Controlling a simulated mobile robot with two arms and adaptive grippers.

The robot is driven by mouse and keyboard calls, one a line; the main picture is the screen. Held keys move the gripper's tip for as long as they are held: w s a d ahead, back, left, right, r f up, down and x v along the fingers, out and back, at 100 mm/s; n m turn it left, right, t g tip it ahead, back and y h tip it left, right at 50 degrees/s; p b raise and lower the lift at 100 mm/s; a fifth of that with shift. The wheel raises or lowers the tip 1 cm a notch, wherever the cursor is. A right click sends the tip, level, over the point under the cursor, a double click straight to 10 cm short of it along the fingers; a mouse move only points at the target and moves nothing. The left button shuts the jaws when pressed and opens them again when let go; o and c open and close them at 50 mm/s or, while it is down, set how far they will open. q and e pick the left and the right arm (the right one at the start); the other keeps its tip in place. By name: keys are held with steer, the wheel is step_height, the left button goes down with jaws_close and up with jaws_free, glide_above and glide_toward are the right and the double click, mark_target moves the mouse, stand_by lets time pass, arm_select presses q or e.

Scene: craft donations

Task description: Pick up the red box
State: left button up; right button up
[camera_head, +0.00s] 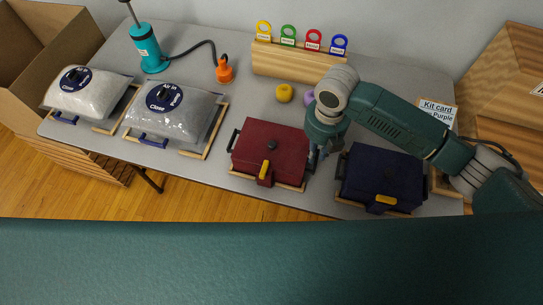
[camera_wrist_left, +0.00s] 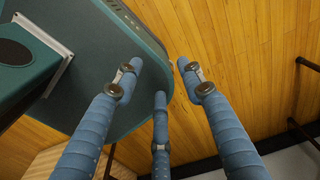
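Two bagged bundles (camera_head: 88,92) (camera_head: 172,112) lie on wooden frames at the left. A teal pump (camera_head: 147,48) with an orange nozzle (camera_head: 224,70), a yellow ring (camera_head: 284,93) and a wooden rack (camera_head: 294,62) of coloured tags stand behind. Cardboard boxes (camera_head: 40,50) flank the table.

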step_height(320, 180, down, 5)
steer(key=shift+w+d+r+p, duration=0.1)
steer(key=shift+r+p, duration=0.1)
steer(key=shift+p, duration=0.35)
steer(key=shift+c, duration=0.3)
jaws_close()
arm_select(q)
steer(key=shift+w+r, duration=0.75)
steer(key=shift+w, duration=0.3)
